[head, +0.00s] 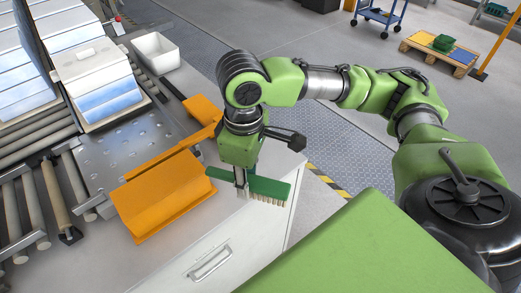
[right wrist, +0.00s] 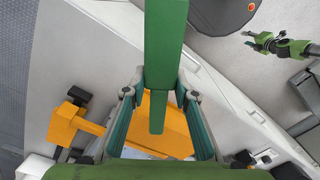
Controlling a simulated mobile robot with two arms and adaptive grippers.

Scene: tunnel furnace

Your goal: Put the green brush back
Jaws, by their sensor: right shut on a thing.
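The green brush (head: 268,188) has a flat green back and pale bristles facing down. My right gripper (head: 241,186) is shut on it and holds it over the front edge of the grey-white cabinet top. In the right wrist view the green brush (right wrist: 165,45) runs up from between the two fingers. A folded orange holder (head: 165,196) is on the cabinet top just left of the brush, apart from it. It also shows below the brush in the right wrist view (right wrist: 174,136). My left gripper is not in the head view.
An orange bar with a block (head: 203,108) at its far end lies behind the holder. A perforated metal plate (head: 125,145) and roller conveyor with white-blue blocks (head: 95,78) are at left. A white bin (head: 156,53) stands behind. Floor right of the cabinet is open.

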